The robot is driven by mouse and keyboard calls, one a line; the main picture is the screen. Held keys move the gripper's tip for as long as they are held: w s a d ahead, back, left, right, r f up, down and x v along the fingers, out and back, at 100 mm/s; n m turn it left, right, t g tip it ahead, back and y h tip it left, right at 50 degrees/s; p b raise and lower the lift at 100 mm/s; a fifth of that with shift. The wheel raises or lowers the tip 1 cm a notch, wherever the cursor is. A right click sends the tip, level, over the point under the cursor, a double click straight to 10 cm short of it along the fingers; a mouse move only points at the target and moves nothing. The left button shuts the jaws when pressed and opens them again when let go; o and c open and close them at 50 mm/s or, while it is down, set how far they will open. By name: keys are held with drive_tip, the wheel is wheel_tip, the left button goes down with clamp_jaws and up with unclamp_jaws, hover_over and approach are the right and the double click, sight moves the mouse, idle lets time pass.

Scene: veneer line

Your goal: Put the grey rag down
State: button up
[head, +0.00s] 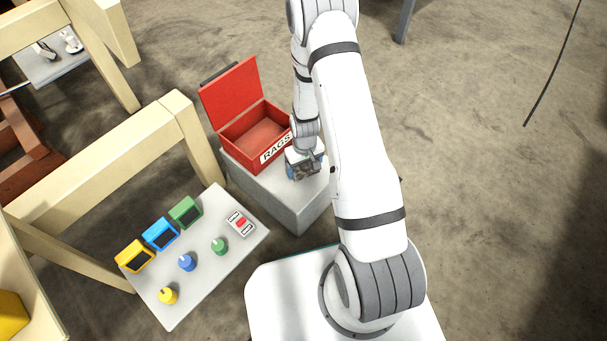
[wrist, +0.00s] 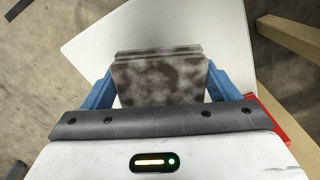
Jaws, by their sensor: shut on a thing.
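My gripper (head: 305,170) is shut on the grey rag (wrist: 160,82), a folded, layered pad mottled grey and brown, held between the blue fingers in the wrist view. In the head view the gripper is low over the right part of a pale grey block (head: 285,206), just right of the red box labelled RAGS (head: 236,140). The box stands on the block with its lid up, and its visible inside looks empty. I cannot tell whether the rag touches the block's top. My arm hides part of that area.
A panel (head: 205,290) at lower left carries yellow, blue and green boxes, matching knobs and a red button (head: 240,222). Pale wooden frames (head: 100,155) stand at left. The concrete floor (head: 490,200) at right is largely clear.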

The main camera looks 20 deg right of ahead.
sight(305, 172)
drive_tip(key=shift+f+b, duration=0.55)
drive_tip(key=shift+f, duration=1.05)
drive_tip(key=shift+f, duration=0.2)
drive_tip(key=o, duration=0.8)
drive_tip(key=shift+r, duration=0.1)
drive_tip(key=shift+r, duration=0.1)
